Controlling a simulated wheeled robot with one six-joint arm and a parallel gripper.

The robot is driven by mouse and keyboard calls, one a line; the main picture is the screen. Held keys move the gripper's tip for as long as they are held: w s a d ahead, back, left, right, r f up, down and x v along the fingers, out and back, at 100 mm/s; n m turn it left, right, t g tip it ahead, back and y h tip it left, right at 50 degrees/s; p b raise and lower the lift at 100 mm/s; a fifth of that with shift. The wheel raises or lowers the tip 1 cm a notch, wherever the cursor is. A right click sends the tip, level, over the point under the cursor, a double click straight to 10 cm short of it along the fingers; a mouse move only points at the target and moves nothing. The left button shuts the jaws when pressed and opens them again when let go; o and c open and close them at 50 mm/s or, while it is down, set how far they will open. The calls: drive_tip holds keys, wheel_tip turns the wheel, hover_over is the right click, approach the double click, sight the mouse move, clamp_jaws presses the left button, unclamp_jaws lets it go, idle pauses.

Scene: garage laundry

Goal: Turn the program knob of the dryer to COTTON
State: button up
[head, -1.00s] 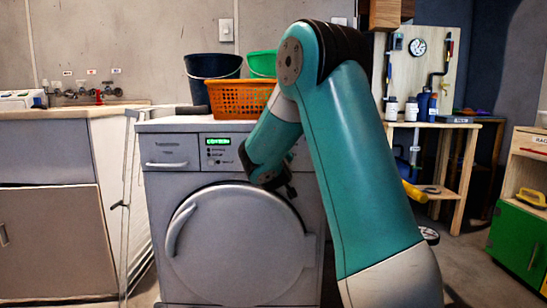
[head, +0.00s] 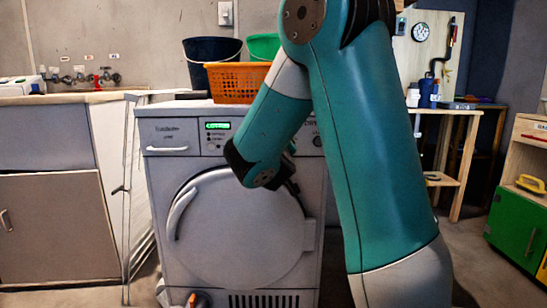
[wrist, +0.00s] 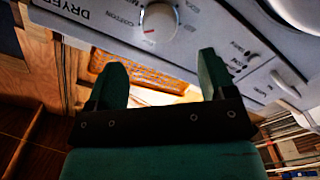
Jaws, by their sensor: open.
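The dryer (head: 240,235) is a grey front-loader with a round door and a lit green display on its panel. In the wrist view its white program knob (wrist: 160,22) shows at the top, with a red mark on its lower left side. The COTTON label (wrist: 122,21) is just left of the knob, and other program labels surround it. My gripper (wrist: 161,60) is open and empty, its two fingers apart, below the knob in that picture and not touching it. In the head view my arm covers part of the panel and most of the gripper.
An orange basket (head: 237,83) and a dark bucket (head: 207,60) stand on the dryer, beside a green bucket (head: 263,47). A cabinet with a sink counter (head: 50,150) is at left. A wooden workbench (head: 455,150) stands at right.

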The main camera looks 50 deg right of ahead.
drive_tip(key=b+v, duration=0.3)
drive_tip(key=v, duration=0.6)
drive_tip(key=shift+b, duration=0.4)
drive_tip(key=shift+s+a, duration=0.1)
